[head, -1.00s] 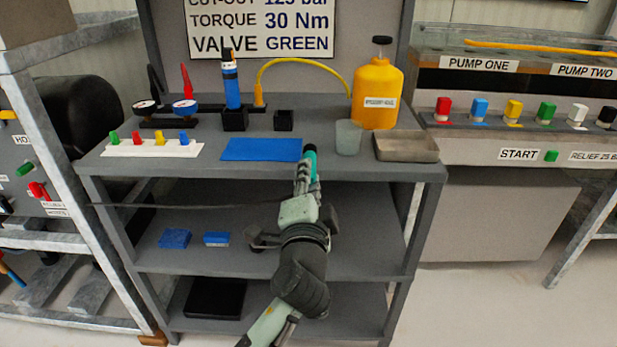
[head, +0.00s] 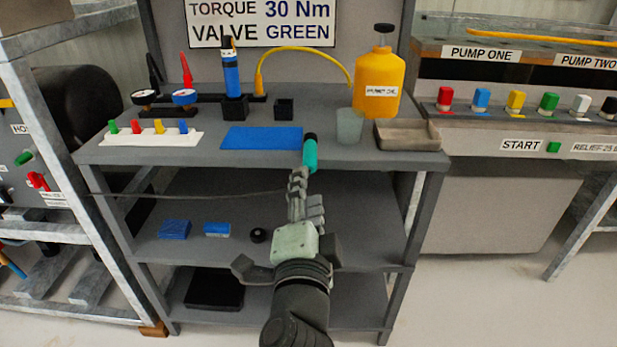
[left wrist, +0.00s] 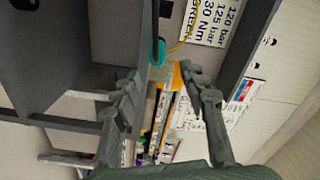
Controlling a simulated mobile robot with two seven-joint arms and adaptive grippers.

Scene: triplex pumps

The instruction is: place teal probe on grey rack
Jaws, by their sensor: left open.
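The teal probe (head: 310,153) has a dark end and shows at the front edge of the grey shelf unit's top (head: 205,155), right of the blue mat. It also shows in the left wrist view (left wrist: 158,51), ahead of the gap between the fingers. My left gripper (head: 298,180) is open, in front of the shelf unit and just below the probe in the head view. Its fingers stand apart with nothing between them in the left wrist view (left wrist: 160,75). I cannot tell which thing is the grey rack. My right gripper is not in view.
The blue mat (head: 262,138) lies left of the probe. Black square holders (head: 284,109) stand behind the mat. Blue blocks (head: 217,229) lie on the middle shelf.

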